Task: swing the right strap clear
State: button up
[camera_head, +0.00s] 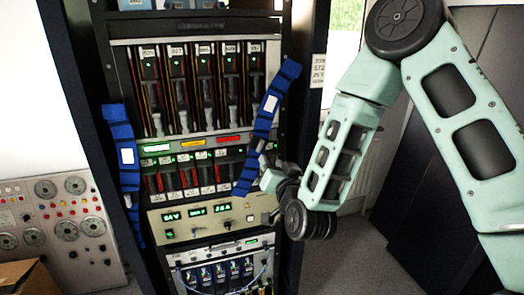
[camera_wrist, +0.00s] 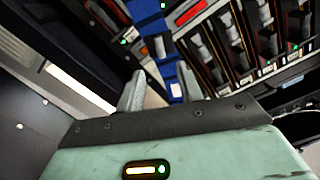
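The right strap (camera_head: 262,125) is a blue band with a white label. It runs slanted down the right front of the equipment rack, its upper end leaning right. In the wrist view the blue strap (camera_wrist: 174,86) shows between and beyond the fingers. My gripper (camera_head: 264,172) is beside the strap's lower part, coming from the right. In the wrist view my gripper (camera_wrist: 159,74) has its two grey fingers apart, one on each side of the strap. Whether either finger touches it cannot be told. The left strap (camera_head: 126,155) hangs down the rack's left side.
The rack (camera_head: 180,31) holds rows of numbered modules, a beige panel with green displays (camera_head: 168,220) and cabled units below. A grey panel with round dials (camera_head: 60,222) stands at the left, a cardboard box (camera_head: 20,277) below it. Dark cabinets stand at the right.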

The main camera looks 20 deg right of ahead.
aim_at(262, 147)
jog(key=w+p, duration=0.3)
jog(key=w, duration=0.7)
jog(key=shift+d, duration=0.1)
grip_shut()
